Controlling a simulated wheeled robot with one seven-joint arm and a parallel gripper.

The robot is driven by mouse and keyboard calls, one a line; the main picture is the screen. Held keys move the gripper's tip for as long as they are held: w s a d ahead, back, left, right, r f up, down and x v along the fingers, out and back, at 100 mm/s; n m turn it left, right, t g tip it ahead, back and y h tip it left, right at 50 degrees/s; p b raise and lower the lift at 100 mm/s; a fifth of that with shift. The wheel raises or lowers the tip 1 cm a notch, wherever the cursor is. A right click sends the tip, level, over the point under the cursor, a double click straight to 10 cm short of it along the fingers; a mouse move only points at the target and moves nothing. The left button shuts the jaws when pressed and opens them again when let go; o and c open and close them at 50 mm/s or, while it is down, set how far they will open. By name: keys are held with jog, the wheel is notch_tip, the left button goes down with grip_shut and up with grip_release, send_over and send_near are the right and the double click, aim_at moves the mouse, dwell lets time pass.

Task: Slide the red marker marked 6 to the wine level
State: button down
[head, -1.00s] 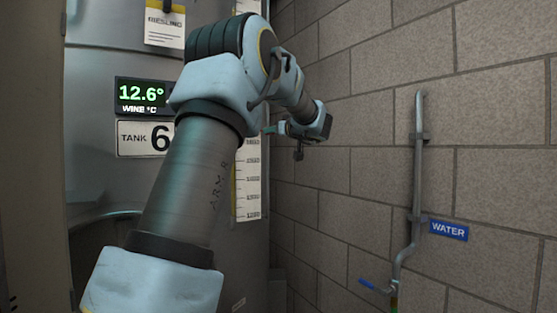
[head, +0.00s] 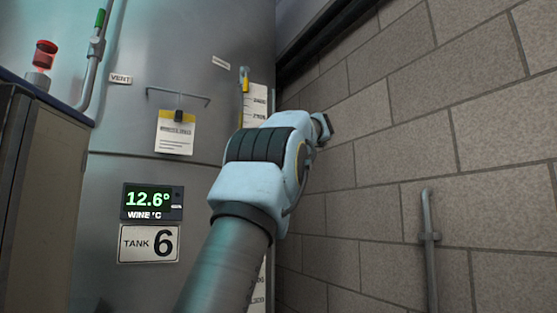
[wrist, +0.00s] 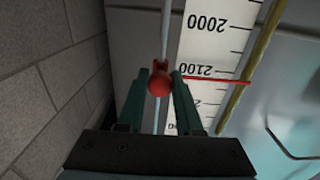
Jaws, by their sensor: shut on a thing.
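The red marker (wrist: 159,84) shows in the wrist view as a round red knob on a thin rod, with a red pointer line across the white scale (wrist: 206,45) close to the 2100 mark. The scale's numbers appear upside down there. My gripper (wrist: 160,78) has its teal fingers shut on the knob. A yellow-filled tube (wrist: 262,45) runs beside the scale; no end of the yellow shows in that view. In the head view my arm covers the marker and fingers; the upper scale (head: 257,108) shows behind it. I cannot read a 6 on the marker.
The steel tank carries a temperature display (head: 152,201) and a Tank 6 sign (head: 149,243). A tag (head: 176,134) hangs from a rail. The block wall (head: 400,120) is close on the right, with a pipe (head: 429,240) on it.

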notch_tip(320, 180, up, 12)
jog(key=p, duration=0.8)
jog(key=c, duration=0.6)
grip_release()
jog(key=shift+s, duration=0.1)
jog(key=shift+b+v, duration=2.75)
jog(key=shift+v, duration=2.55)
